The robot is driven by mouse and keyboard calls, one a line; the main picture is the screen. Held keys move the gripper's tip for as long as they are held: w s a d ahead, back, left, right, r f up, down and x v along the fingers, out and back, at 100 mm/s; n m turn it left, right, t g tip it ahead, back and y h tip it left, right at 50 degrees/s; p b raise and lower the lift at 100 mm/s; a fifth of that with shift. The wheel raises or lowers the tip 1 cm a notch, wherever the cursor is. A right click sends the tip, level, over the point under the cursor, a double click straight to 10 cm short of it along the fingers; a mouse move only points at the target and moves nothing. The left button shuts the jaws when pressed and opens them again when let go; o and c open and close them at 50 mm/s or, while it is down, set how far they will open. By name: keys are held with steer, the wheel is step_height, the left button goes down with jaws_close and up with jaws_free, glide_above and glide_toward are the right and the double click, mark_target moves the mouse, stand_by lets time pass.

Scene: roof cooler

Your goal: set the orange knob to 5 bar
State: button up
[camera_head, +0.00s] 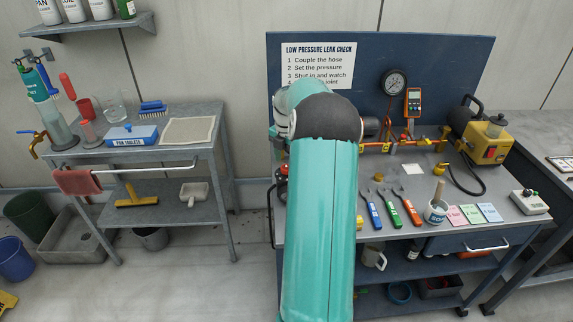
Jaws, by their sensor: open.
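A blue-backed bench carries a brass and orange pipe line (400,145) with small fittings along it. A round black-rimmed gauge (394,83) is mounted on the panel above it; its needle is too small to read. I cannot pick out the orange knob for certain; part of the pipe line is hidden behind my teal arm. My arm reaches up over the left half of the bench. My gripper and its fingertips do not show, hidden behind the arm links.
An orange handheld meter (413,102) hangs beside the gauge. A yellow pump unit (487,140) stands at right with a black hose. A grey cart (150,145) stands left, with clear floor between.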

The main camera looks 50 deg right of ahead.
mark_target(286, 170)
steer(key=shift+f, duration=1.25)
steer(key=c, duration=1)
